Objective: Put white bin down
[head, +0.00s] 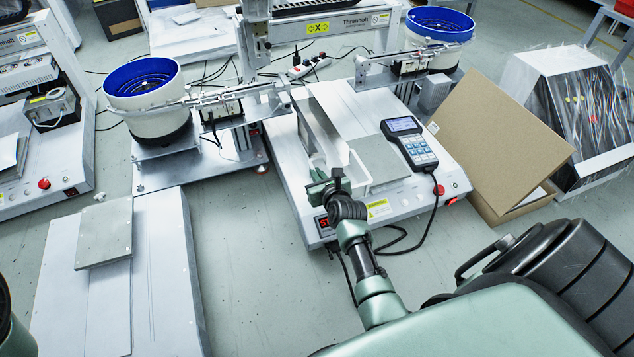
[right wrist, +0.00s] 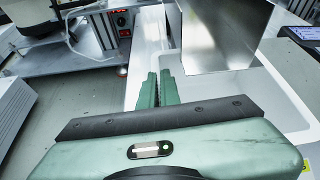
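The white bin (head: 358,172) is on or just above the bed of the middle machine in the head view; I cannot tell if it touches the bed. Its pale walls and floor also show in the right wrist view (right wrist: 262,98). My right gripper (head: 322,182) is at the bin's near left side. In the right wrist view its green fingers (right wrist: 158,88) are close together at the bin's left wall and look shut on it. The fingers hide part of that wall. My left gripper is not in view.
Blue-lined feeder bowls (head: 142,80) flank the machine. An open cardboard box (head: 500,140) is at right.

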